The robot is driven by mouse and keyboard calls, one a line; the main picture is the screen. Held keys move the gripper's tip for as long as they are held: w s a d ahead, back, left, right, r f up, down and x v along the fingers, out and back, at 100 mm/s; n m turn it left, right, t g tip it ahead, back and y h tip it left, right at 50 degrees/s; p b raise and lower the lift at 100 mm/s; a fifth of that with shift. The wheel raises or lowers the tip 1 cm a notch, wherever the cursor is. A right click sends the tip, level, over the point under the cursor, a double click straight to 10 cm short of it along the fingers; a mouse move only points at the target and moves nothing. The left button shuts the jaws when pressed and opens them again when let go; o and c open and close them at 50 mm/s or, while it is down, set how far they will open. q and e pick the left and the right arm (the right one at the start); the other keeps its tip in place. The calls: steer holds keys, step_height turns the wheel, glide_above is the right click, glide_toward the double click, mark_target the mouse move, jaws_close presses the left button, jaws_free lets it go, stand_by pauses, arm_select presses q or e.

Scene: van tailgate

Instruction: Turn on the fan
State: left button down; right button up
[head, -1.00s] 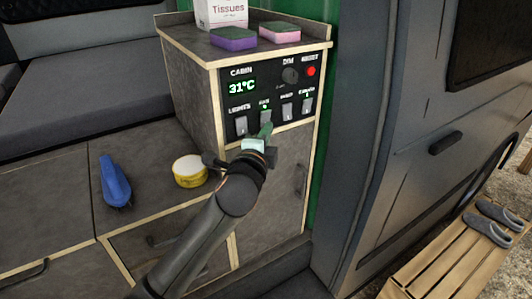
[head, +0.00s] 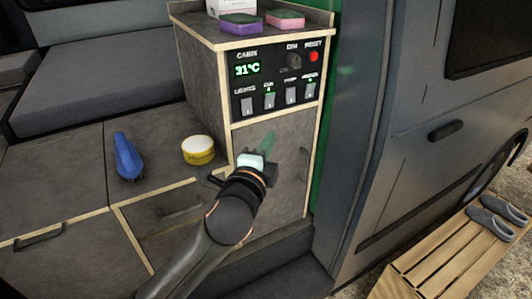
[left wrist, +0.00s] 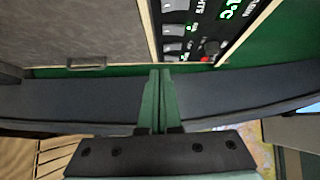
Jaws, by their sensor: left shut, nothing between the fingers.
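The black control panel (head: 279,75) sits on the front of the grey cabinet and carries a row of several white rocker switches. The second switch from the left (head: 269,101), with a label that seems to read FAN, has a small green light lit above it. The panel also shows at the top of the left wrist view (left wrist: 204,22), turned sideways. My left gripper (head: 268,142) is shut and empty, below the switch row in front of the cabinet door, apart from the panel. Its green fingers are together in the left wrist view (left wrist: 159,95). My right gripper is out of view.
The panel's display (head: 247,69) reads 31°C; a dial (head: 293,60) and a red button (head: 313,57) are beside it. Sponges (head: 240,23) lie on the cabinet top. A yellow tin (head: 198,151) and a blue brush (head: 127,156) rest on the lower counter at left.

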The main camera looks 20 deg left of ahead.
arm_select(q)
steer(key=shift+s+f, duration=0.1)
steer(key=shift+s, duration=1.15)
steer(key=s+f+n+g+h, duration=0.1)
steer(key=s+f+n+g, duration=0.15)
steer(key=f, duration=0.85)
steer(key=s+f+n+g+h, duration=0.15)
steer(key=s+f+n, duration=0.25)
steer(key=f, duration=0.8)
steer(key=s+a+f+n+g, duration=0.2)
steer(key=s+f+n+g, duration=0.2)
steer(key=s+f+n, duration=0.5)
steer(key=s+f, duration=0.7)
steer(key=shift+s+a, duration=0.4)
